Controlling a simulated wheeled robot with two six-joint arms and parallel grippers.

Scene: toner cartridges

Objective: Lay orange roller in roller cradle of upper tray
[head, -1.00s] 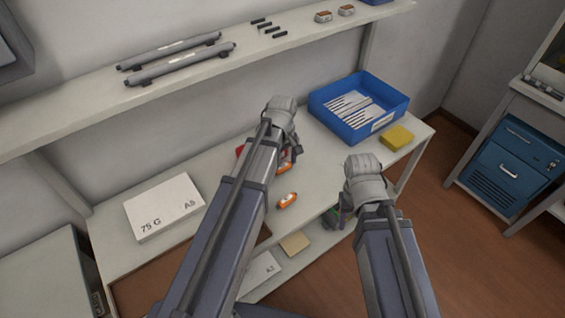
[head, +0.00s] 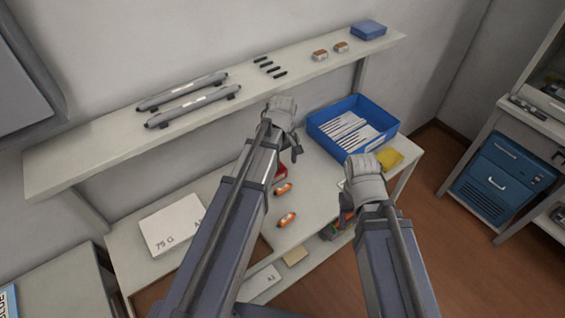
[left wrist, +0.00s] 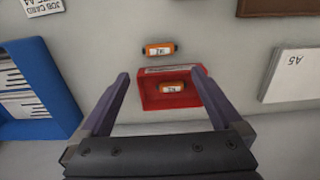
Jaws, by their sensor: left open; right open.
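One orange roller (left wrist: 171,87) with a white label lies inside a red tray (left wrist: 150,98). This roller also shows in the head view (head: 284,188), beside the visible red edge of the tray (head: 281,172). A second orange roller (head: 287,220) lies on the table, outside the tray on the near side; the left wrist view shows it too (left wrist: 158,49). My left gripper (left wrist: 160,75) is open and empty above the tray, its fingers spread either side of it in the picture. My right gripper (head: 346,212) is open at the table's right front; its fingers are partly hidden.
A blue bin (head: 390,127) with white cards stands at the back right, beside a yellow block (head: 391,159). The shelf (head: 120,136) above holds long grey cylinders (head: 183,104) and small items.

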